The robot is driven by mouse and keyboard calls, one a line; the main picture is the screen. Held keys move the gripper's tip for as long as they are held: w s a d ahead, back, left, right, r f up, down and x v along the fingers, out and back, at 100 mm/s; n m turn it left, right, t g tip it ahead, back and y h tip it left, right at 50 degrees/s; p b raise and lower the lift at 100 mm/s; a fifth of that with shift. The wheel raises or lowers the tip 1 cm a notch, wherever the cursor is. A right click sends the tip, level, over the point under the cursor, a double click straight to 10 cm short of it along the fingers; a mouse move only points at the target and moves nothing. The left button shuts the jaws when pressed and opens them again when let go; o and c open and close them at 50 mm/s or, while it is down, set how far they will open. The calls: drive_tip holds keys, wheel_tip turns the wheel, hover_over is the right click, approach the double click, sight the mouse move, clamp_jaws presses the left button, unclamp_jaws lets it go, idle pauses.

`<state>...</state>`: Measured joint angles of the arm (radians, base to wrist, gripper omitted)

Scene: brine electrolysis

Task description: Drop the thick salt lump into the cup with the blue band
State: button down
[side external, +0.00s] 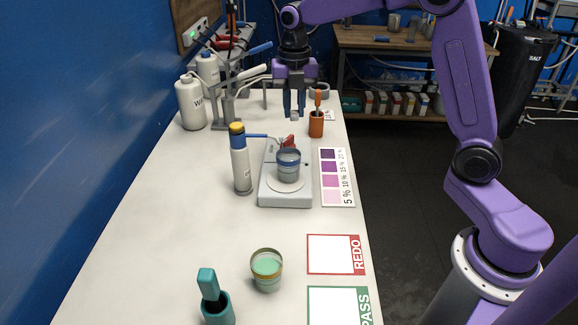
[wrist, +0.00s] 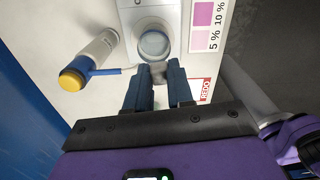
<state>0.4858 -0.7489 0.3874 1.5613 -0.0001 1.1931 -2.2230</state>
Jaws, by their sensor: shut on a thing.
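The cup with the blue band (side external: 288,166) stands upright on the round plate of a scale (side external: 285,199). It also shows in the wrist view (wrist: 154,43), just beyond my fingertips. My gripper (side external: 294,114) points down and is held up behind the cup in the side picture, apart from it. In the wrist view my two blue fingers (wrist: 160,68) stand a small gap apart, shut on the thick salt lump. The lump itself is mostly hidden between the fingertips and I cannot make out its shape. A second cup (side external: 266,270) with green contents stands nearer the side camera.
A bottle with a yellow cap (side external: 240,165) stands close left of the scale. A colour chart (side external: 337,178) lies to its right. An orange holder (side external: 316,124) and white bottles (side external: 191,105) stand further back. REDO (side external: 336,254) and PASS cards lie in front.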

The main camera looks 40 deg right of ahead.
drive_tip(key=shift+f, duration=2.15)
drive_tip(key=c, duration=0.9)
unclamp_jaws()
wheel_tip(320, 180, up, 18)
drive_tip(key=shift+f, duration=0.25)
drive_tip(key=shift+s, duration=0.1)
